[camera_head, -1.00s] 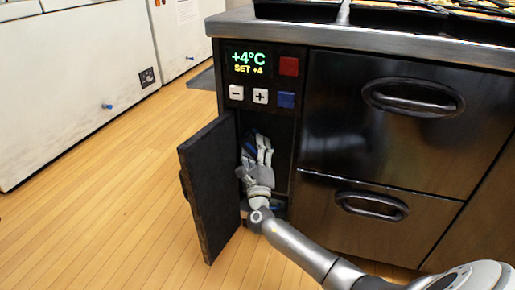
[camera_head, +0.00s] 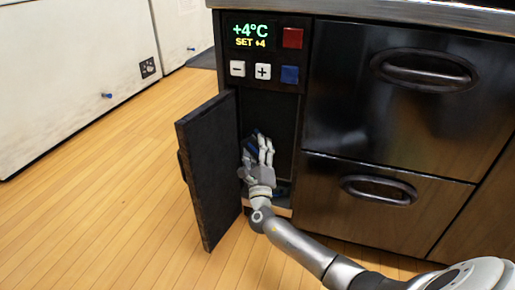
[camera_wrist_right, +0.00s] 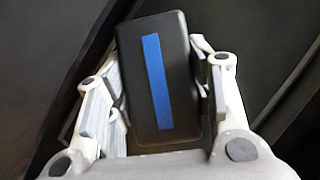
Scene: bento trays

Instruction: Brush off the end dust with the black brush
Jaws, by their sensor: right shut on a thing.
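My right gripper (camera_head: 260,138) is inside the open compartment (camera_head: 271,110) under the control panel. In the right wrist view its fingers (camera_wrist_right: 165,95) are shut on a black block with a blue stripe, which looks like the black brush (camera_wrist_right: 178,60). The brush's bristles are not visible. In the head view only a bit of dark blue shows between the fingers. No dust can be made out; the gripper and the open door hide part of the compartment. My left gripper is not in view.
The black compartment door (camera_head: 208,175) stands open to the left of my right gripper. A drawer with a black handle (camera_head: 378,190) is to the right. The control panel (camera_head: 265,55) is above. A small bluish patch shows low in the compartment. Wooden floor (camera_head: 95,190) lies clear to the left.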

